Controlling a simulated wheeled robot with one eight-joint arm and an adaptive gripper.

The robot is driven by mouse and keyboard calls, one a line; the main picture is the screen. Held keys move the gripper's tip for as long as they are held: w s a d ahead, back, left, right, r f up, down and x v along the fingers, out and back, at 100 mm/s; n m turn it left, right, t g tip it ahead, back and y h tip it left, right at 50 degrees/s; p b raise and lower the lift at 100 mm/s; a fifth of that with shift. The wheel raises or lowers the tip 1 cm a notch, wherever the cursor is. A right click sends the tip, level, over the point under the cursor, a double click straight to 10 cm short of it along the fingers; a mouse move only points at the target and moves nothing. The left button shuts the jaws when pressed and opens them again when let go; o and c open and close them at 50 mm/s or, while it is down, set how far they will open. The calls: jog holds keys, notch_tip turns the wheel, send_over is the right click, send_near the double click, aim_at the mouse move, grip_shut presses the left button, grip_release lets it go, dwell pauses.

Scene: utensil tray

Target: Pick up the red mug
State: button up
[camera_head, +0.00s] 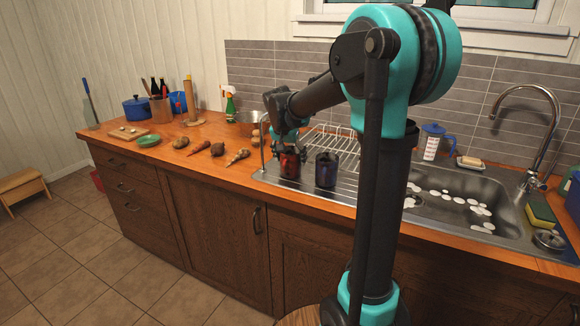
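The red mug (290,168) stands upright on the ribbed metal drainboard left of the sink. It looks dark red with a mottled surface. My gripper (289,151) reaches down from above to the mug's upper part and hides its rim. The fingers are small and dark here, so I cannot tell whether they touch the mug or how far apart they are. A dark blue-grey mug (326,172) stands close to the right of the red mug.
A wire dish rack (345,143) stands behind the mugs. A metal bowl (248,121) and brown eggs lie to the left. The sink (455,197) with white patches is at right, beyond my arm. Root-shaped items (217,149) lie on the wooden counter (190,162).

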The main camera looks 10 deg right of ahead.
jog(key=c, duration=0.9)
jog(key=shift+c, duration=0.3)
jog(key=shift+r, duration=0.15)
